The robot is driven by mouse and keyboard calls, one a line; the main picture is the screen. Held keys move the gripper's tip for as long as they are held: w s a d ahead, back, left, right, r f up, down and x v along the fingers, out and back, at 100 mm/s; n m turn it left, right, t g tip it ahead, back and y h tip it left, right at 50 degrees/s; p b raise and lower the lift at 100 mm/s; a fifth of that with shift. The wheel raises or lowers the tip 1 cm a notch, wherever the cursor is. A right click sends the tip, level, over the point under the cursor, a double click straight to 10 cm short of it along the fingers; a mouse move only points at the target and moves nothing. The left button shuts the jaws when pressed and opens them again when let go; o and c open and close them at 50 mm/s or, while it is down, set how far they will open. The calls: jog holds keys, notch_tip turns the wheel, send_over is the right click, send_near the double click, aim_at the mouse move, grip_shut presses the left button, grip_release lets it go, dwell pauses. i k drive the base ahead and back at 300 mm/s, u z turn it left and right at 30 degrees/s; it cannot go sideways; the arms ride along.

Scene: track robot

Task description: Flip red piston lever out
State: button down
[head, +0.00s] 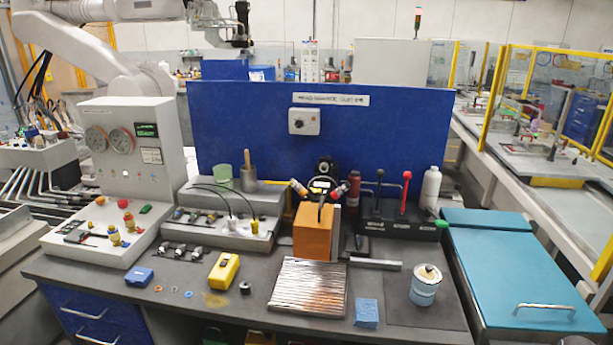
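The red piston lever (406,188) has a red knob on a thin rod. It stands about upright on a black block (400,226) at the back right of the bench, in front of the blue panel. A lever with a dark knob (380,186) stands upright just left of it. A green-tipped handle (438,223) lies low and tilted at the block's right end. The mechanism at the red lever's foot is too small to make out. My gripper is not in view.
A white bottle (430,188) stands close behind and right of the lever. A dark red bottle (354,187) and an orange box (312,238) stand to the left. A blue can (425,288) and a teal lidded box (520,275) are nearer. The dark bench top is partly clear in front.

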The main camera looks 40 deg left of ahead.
aim_at(407, 175)
jog(key=z, duration=0.3)
jog(key=k, duration=0.05)
jog(key=u, duration=1.2)
